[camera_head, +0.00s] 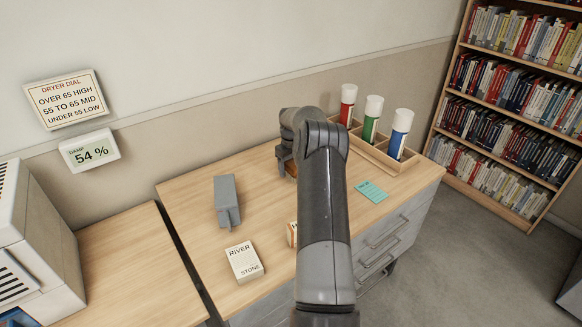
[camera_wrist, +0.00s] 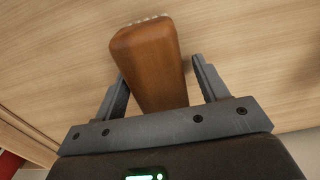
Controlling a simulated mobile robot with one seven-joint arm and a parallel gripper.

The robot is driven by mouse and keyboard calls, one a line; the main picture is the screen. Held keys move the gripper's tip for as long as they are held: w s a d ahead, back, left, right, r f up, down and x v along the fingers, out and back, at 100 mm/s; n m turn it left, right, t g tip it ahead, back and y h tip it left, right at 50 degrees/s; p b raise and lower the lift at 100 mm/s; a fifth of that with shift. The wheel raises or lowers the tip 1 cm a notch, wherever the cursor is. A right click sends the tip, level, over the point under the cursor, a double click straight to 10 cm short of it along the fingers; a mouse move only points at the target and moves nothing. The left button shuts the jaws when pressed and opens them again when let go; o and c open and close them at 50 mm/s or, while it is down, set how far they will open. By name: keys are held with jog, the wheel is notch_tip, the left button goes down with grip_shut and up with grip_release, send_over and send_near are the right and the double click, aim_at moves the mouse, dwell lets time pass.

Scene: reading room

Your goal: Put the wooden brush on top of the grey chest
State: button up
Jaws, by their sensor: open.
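The wooden brush (camera_wrist: 150,55) is a brown, rounded block with a few pale bristle tips at its far end in the wrist view. My gripper (camera_wrist: 160,70) is open, with one finger on each side of the brush and a visible gap at the right finger. In the head view a small brown part of the brush (camera_head: 291,168) shows beside my gripper (camera_head: 284,165), mostly hidden by my arm.
A white RIVER STONE box (camera_head: 244,262) lies near the front left. A wooden rack (camera_head: 385,152) with red, green and blue tubes stands at the back right. A teal card (camera_head: 371,191) lies right of my arm. A bookcase (camera_head: 510,110) stands beyond.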

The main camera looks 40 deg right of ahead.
notch_tip(320, 180, up, 12)
jog(key=shift+f, duration=0.15)
jog(key=s+a+r+t+h, duration=0.1)
jog(key=s+a+r, duration=0.5)
jog(key=a+r, duration=0.55)
jog(key=s+a+r+t, duration=0.1)
jog(key=s+a+r, duration=0.4)
jog(key=a+r, duration=0.65)
jog(key=s+a+t, duration=0.2)
jog(key=s+a, duration=0.9)
jog(key=s, duration=0.3)
jog(key=s+a+f, duration=0.3)
jog(key=s, duration=0.4)
jog(key=s+a+f+t+y, duration=0.1)
jog(key=s+a+f, duration=0.2)
jog(key=s, duration=0.4)
jog(key=shift+s+f+t, duration=0.3)
jog(key=shift+s+f, duration=0.1)
jog(key=shift+f, duration=0.05)
jog(key=shift+o, duration=0.5)
